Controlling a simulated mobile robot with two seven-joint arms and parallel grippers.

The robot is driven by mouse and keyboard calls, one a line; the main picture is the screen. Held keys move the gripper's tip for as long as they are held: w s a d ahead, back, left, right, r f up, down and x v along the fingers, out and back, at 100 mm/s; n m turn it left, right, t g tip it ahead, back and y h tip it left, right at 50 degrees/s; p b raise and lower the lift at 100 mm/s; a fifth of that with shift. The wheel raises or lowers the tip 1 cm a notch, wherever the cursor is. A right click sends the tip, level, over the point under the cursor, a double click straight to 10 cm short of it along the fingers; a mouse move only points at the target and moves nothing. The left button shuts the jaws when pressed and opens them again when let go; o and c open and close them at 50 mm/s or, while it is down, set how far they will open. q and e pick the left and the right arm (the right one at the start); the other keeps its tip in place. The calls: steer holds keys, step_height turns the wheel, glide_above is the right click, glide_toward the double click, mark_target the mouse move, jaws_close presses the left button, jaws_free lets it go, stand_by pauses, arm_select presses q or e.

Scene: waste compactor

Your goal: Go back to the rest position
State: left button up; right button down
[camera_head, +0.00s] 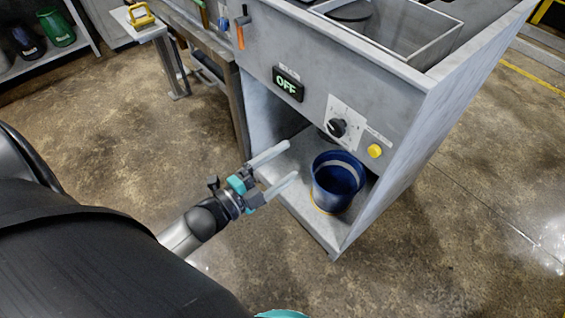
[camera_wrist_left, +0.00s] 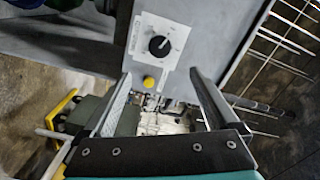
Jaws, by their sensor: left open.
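My left gripper (camera_head: 290,163) is open and empty, its two pale fingers spread apart in front of the compactor's open lower bay. A dark blue bucket (camera_head: 323,197) stands upright in that bay, to the right of the fingertips and apart from them in the picture. The grey waste compactor (camera_head: 406,105) has a display reading OFF (camera_head: 287,84), a black dial (camera_head: 337,127) and a yellow button (camera_head: 375,151). In the left wrist view, the open gripper (camera_wrist_left: 160,74) has nothing between its fingers; the dial (camera_wrist_left: 159,46) and button (camera_wrist_left: 149,82) show beyond. My right gripper is not in view.
A metal bin opening (camera_head: 425,55) is in the compactor's top. A workbench (camera_head: 205,38) adjoins its left side. A small table (camera_head: 143,33) with a yellow object stands farther left. Green and dark containers (camera_head: 56,28) sit on a shelf. The floor to the right is clear.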

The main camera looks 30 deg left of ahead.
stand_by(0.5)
arm_select(q)
steer(key=s+a+f+n+g+y, duration=0.1)
steer(key=s+f+n+g+y, duration=0.25)
steer(key=f, duration=0.85)
steer(key=s+a+f+n+g+y, duration=0.25)
steer(key=s+f+n, duration=0.25)
steer(key=f, duration=0.7)
steer(key=s+d+f+n+g, duration=0.2)
steer(key=s+f+g, duration=0.3)
steer(key=s, duration=0.7)
steer(key=s+d+f+n+g, duration=0.2)
steer(key=s+f+n+g, duration=0.2)
steer(key=s+f, duration=0.5)
steer(key=s+g, duration=0.1)
steer(key=s, duration=0.1)
steer(key=shift+s+d, duration=0.25)
steer(key=shift+s, duration=0.15)
steer(key=shift+n, duration=0.25)
